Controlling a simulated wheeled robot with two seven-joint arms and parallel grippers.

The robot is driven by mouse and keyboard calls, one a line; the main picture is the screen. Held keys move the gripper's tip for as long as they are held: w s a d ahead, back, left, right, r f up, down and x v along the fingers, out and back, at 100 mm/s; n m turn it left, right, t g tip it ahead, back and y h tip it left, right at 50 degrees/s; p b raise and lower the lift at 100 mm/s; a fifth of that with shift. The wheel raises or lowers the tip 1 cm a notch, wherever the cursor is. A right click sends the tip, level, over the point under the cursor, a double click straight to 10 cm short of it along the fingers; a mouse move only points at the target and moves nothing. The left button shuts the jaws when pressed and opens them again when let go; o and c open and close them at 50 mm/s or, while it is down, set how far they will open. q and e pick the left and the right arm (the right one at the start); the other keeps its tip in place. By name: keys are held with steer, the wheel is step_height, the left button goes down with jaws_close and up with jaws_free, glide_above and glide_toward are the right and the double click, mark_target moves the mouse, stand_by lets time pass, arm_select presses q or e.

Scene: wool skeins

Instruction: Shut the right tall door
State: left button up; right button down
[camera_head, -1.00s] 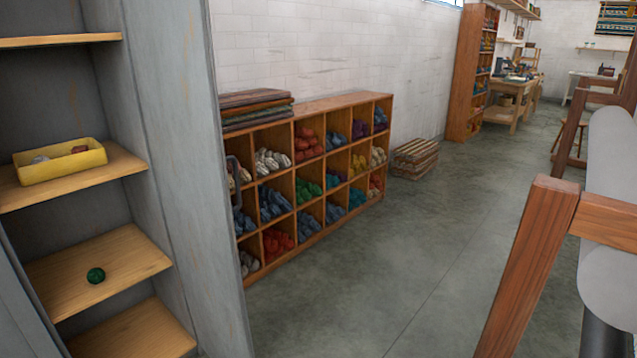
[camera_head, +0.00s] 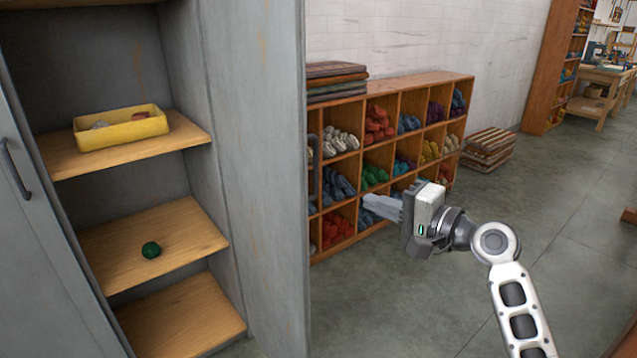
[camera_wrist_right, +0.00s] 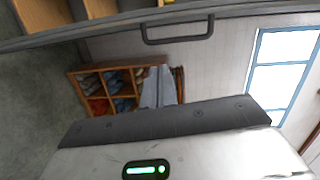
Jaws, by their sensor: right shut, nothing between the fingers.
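The right tall door (camera_head: 265,150) of the grey cabinet stands open in the head view, swung outward toward me. Its dark bar handle shows on its right side in the head view (camera_head: 313,170) and along the top in the wrist view (camera_wrist_right: 178,30). My right gripper (camera_head: 370,206) is to the right of this door and apart from it, with its fingers pointing left. Its fingers also show in the wrist view (camera_wrist_right: 156,88), shut and empty, apart from the handle. My left gripper is in neither view.
Inside the cabinet are wooden shelves, a yellow tray (camera_head: 122,138) and a green ball (camera_head: 151,250). The left door (camera_head: 30,220) is at the far left. A cubby shelf (camera_head: 420,82) of wool skeins stands along the wall behind my gripper.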

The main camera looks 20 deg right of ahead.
mark_target(317, 175)
steer(key=w+a+r+y+p, duration=0.1)
steer(key=w+a+r+p, duration=0.1)
steer(key=w+a, duration=0.5)
steer(key=shift+w+a+r+m, duration=0.25)
steer(key=shift+a+r+m, duration=0.05)
steer(key=shift+a+r, duration=0.45)
steer(key=shift+a, duration=0.1)
